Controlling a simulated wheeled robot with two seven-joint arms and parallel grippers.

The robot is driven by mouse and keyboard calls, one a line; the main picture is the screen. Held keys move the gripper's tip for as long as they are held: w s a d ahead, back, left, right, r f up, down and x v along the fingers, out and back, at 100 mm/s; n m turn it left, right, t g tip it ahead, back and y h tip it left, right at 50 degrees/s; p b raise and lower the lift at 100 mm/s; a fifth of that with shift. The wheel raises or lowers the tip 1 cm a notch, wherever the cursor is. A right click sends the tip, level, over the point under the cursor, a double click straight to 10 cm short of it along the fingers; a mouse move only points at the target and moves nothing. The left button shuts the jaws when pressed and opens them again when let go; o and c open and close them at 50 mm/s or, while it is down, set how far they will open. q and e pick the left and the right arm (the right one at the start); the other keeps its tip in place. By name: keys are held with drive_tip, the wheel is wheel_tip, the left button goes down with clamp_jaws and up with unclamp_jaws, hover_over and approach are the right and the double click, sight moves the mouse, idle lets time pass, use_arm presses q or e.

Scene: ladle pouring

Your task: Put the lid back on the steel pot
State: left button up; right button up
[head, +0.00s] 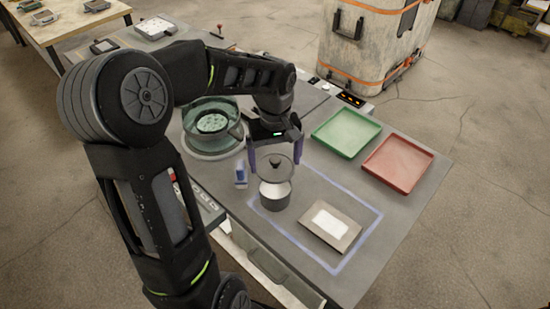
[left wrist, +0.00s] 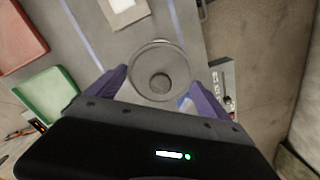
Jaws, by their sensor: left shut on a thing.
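The lid (head: 281,174) is a round grey disc with a dark knob. My left gripper (head: 275,165) is shut on it, with one purple finger at each side. The lid also fills the space between the fingers in the left wrist view (left wrist: 160,58). The small steel pot (head: 275,202) stands upright below, inside the blue outline on the table. Its pale inside shows under the near edge of the lid, so the lid looks held above the pot, apart from it. The pot is hidden or hard to make out in the left wrist view. My right gripper is not in view.
A framed plate with a white centre (head: 329,224) lies right of the pot. A green tray (head: 346,134) and a red tray (head: 397,164) lie further right. A greenish glass bowl (head: 212,121) stands behind left. A small blue item (head: 240,176) is left of the pot.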

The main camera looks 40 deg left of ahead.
use_arm(q)
drive_tip(key=shift+f, duration=0.1)
drive_tip(key=shift+f+b, duration=2.4)
drive_tip(key=shift+f, duration=0.75)
drive_tip(key=shift+f+b, duration=0.15)
drive_tip(key=shift+b, duration=0.25)
idle(0.5)
drive_tip(key=o, duration=1.1)
drive_tip(key=shift+r+p, duration=2.5)
drive_tip(key=shift+r, duration=1.05)
